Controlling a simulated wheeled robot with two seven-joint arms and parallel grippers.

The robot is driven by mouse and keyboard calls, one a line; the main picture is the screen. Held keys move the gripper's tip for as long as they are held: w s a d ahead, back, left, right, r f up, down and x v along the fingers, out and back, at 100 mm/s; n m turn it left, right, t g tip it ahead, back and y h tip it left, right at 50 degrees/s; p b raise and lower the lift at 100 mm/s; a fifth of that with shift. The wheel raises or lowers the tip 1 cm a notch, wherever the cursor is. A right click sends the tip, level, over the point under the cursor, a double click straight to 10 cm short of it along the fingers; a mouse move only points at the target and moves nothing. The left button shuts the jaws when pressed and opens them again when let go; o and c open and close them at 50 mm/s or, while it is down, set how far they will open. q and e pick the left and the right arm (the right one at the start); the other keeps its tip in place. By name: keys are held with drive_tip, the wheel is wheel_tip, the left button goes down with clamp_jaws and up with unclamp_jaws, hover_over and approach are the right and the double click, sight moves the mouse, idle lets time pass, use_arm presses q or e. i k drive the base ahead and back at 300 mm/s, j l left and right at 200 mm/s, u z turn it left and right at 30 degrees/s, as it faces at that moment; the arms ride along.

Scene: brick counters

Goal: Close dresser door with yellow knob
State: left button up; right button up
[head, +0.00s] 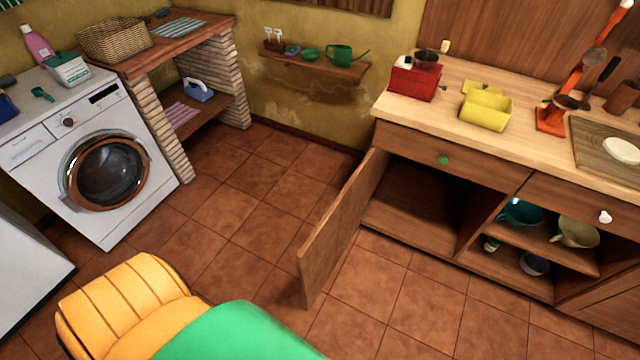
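The wooden dresser (455,182) stands at the right under a light counter top. Its left door (342,232) is swung wide open, out into the room over the tiled floor. The compartment behind it (415,200) is open to view and looks empty. No yellow knob shows; the door's outer face is turned away from view. A green knob (443,160) is on the drawer above the compartment, and a white knob (605,217) is on the drawer to its right. Neither of my grippers is in view.
A yellow padded thing (125,300) with a green part (235,335), perhaps a chair, fills the bottom left foreground. A washing machine (95,165) stands at the left. Tiled floor (235,210) between it and the door is clear. Open shelves with pots are at the right.

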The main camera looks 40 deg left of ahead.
sight(318, 257)
drive_tip(key=j+z, duration=0.15)
drive_tip(key=j, duration=0.3)
drive_tip(key=k+j+z, duration=0.1)
drive_tip(key=j, duration=0.35)
drive_tip(key=k+j+z, duration=0.15)
drive_tip(key=j, duration=0.35)
drive_tip(key=j+z, duration=0.1)
drive_tip(key=j, duration=0.35)
drive_tip(key=j+z, duration=0.25)
drive_tip(key=j, duration=0.75)
drive_tip(key=k+j+z, duration=0.15)
drive_tip(key=j, duration=0.15)
drive_tip(key=j+z, duration=0.15)
drive_tip(key=j, duration=0.15)
drive_tip(key=k, duration=0.05)
